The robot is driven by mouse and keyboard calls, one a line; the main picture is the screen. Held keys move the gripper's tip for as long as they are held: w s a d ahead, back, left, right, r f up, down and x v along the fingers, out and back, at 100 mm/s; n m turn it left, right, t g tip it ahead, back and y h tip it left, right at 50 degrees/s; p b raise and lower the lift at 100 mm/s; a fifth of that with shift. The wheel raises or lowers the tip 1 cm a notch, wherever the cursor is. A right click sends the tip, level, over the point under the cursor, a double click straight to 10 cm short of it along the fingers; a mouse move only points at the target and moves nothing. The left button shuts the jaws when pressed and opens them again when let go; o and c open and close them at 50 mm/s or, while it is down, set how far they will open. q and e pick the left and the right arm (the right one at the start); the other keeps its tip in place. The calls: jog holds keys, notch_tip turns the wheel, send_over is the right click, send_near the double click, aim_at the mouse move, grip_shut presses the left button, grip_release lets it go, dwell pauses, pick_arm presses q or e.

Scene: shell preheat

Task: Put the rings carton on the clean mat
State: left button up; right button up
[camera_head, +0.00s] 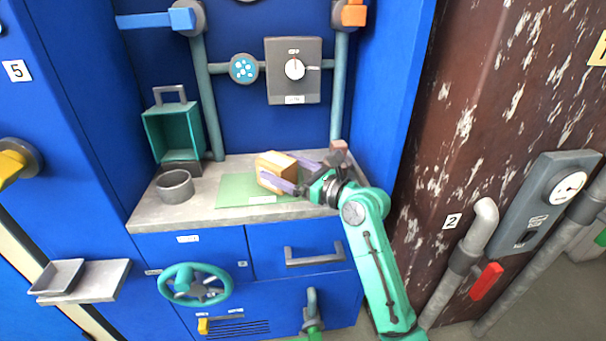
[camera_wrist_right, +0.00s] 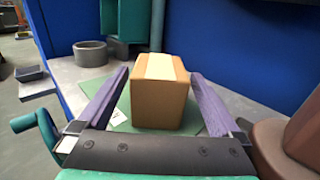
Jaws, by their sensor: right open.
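The rings carton (camera_head: 272,172) is a tan box with a pale strip on top. It sits on the green mat (camera_head: 233,190) on the grey counter. In the right wrist view the carton (camera_wrist_right: 160,98) stands upright between the fingers, with mat (camera_wrist_right: 121,112) showing beside it. My right gripper (camera_head: 287,172) is open, its purple fingers on either side of the carton. In the right wrist view a gap shows between the carton and each finger (camera_wrist_right: 157,92). The carton's underside is hidden. My left gripper is not in view.
A grey ring-shaped pot (camera_head: 175,187) and a teal open box with a handle (camera_head: 173,133) stand left on the counter (camera_head: 150,213). Pipes and a grey dial box (camera_head: 293,70) are behind.

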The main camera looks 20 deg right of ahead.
jog(key=v, duration=0.7)
jog(key=shift+s+p, duration=0.25)
jog(key=shift+p, duration=0.05)
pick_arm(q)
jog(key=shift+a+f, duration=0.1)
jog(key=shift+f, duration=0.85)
